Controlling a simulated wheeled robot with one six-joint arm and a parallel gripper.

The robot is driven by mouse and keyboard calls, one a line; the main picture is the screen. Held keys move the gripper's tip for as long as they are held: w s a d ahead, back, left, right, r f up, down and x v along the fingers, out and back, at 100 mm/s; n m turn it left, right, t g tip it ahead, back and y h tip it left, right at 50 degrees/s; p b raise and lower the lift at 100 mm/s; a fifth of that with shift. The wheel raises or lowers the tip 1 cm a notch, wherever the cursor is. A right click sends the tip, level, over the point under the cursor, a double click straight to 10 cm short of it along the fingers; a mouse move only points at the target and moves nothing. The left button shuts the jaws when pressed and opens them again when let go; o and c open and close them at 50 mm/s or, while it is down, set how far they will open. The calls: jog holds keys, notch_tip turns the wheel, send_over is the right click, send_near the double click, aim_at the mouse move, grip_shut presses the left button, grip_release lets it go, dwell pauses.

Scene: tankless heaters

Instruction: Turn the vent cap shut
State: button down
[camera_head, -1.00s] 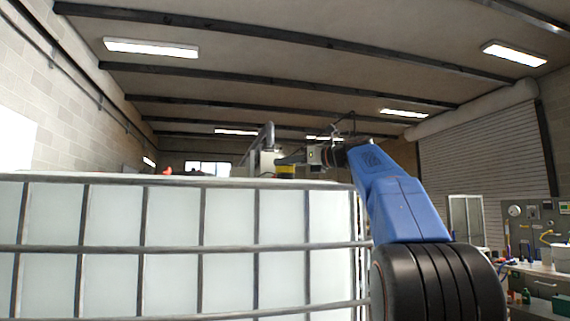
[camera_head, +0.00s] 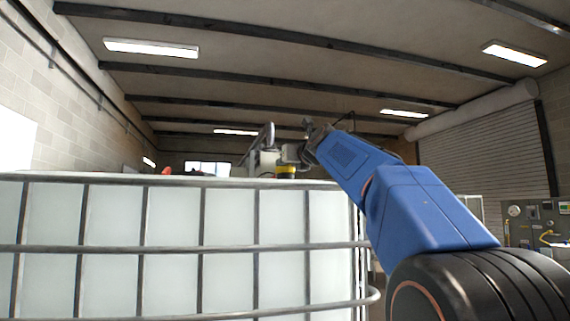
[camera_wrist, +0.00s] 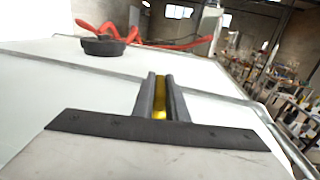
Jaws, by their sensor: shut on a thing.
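The yellow vent cap (camera_wrist: 159,112) shows as a narrow strip between the two dark fingers of my gripper (camera_wrist: 162,78) in the wrist view. The fingers are shut on it, and they hide most of its shape. In the head view a yellow piece (camera_head: 286,169) shows at the top edge of the white caged tank (camera_head: 228,217), beside the end of my arm. My fingertips are too small there to make out. How far the cap is turned cannot be told.
A black round lid (camera_wrist: 102,46) sits on the tank top beyond my gripper, with a red hose (camera_wrist: 150,42) behind it. A metal cage rail (camera_head: 150,181) edges the tank top. A cluttered bench area (camera_wrist: 292,95) lies off to the right.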

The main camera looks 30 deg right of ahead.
jog(key=shift+m+h, duration=0.5)
jog(key=shift+h, duration=0.3)
jog(key=c, duration=1.8)
grip_release()
jog(key=shift+o, duration=0.2)
jog(key=s+a, duration=0.3)
jog(key=s, duration=1.4)
jog(key=shift+s+d, duration=0.1)
